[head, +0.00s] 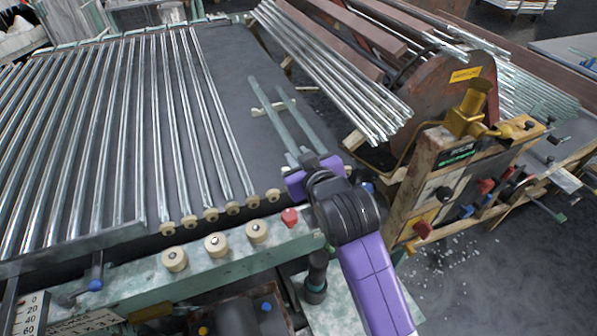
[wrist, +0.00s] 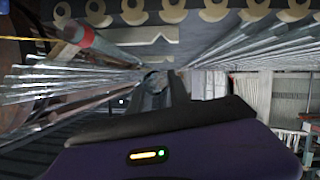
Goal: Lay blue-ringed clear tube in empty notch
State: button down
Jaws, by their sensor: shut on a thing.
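My purple and black gripper (head: 313,172) is above the front rail of the tubing rack, right of the row of tubes. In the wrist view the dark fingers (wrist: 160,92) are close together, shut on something. The held piece is mostly hidden, and I cannot make out a clear tube with a blue ring between the fingers. Two pale bars (head: 296,117) reach away behind the gripper in the head view. An empty notch cannot be told for certain. A pale angled bracket (wrist: 150,37) lies beyond the fingers in the wrist view.
Long tubes (head: 165,125) fill the rack at left, with cream rollers (head: 217,244) along its front rail (head: 140,285). A red knob (head: 290,217) stands near the gripper. At right are a tube bundle (head: 335,80) and a wooden control panel (head: 440,190). Dark surface lies right of the tubes.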

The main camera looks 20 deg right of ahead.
jog(key=shift+f, duration=2.75)
jog(key=c, duration=1.2)
grip_release()
jog(key=shift+r, duration=0.1)
jog(key=shift+s+r, duration=0.15)
jog(key=shift+r, duration=0.05)
jog(key=d+v, duration=0.1)
jog(key=v, duration=1)
jog(key=shift+s+a+b, duration=0.35)
jog(key=shift+a+b, duration=0.05)
jog(key=shift+a, duration=0.1)
jog(key=shift+r, duration=0.1)
